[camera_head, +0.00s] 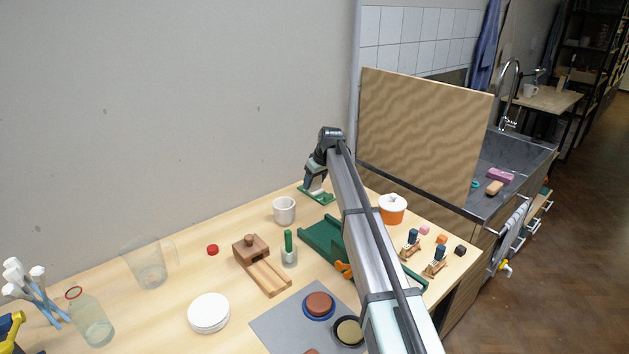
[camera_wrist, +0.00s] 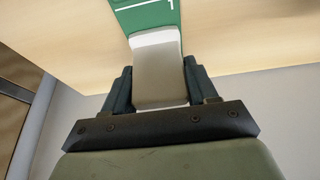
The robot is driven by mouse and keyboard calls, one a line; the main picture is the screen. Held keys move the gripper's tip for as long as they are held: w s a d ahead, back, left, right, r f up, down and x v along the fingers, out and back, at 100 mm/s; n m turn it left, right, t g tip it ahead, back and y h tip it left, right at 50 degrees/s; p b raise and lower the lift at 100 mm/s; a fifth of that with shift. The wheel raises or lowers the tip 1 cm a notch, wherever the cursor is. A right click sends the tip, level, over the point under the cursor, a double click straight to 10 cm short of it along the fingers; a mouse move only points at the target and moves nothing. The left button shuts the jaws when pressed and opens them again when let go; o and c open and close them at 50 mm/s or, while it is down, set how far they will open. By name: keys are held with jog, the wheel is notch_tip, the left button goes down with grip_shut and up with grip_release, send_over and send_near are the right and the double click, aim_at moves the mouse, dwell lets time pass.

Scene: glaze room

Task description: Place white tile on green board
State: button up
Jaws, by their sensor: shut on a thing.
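My gripper (camera_wrist: 158,84) is shut on the white tile (camera_wrist: 157,68), which sits between the two fingers in the wrist view. The tile's far end overlaps the green board (camera_wrist: 148,15), which has white lines on it. I cannot tell whether the tile touches the board. In the head view my gripper (camera_head: 314,186) is low at the back of the table, over the small green board (camera_head: 326,200). There the tile is mostly hidden by the gripper.
A white cup (camera_head: 284,211) stands left of the board. A larger green tray (camera_head: 318,236) lies in front, partly behind my arm. An orange-and-white pot (camera_head: 392,209) is to the right. A tall wooden panel (camera_head: 425,130) rises at the table's right end.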

jog(key=o, duration=1.1)
jog(key=v, duration=1.2)
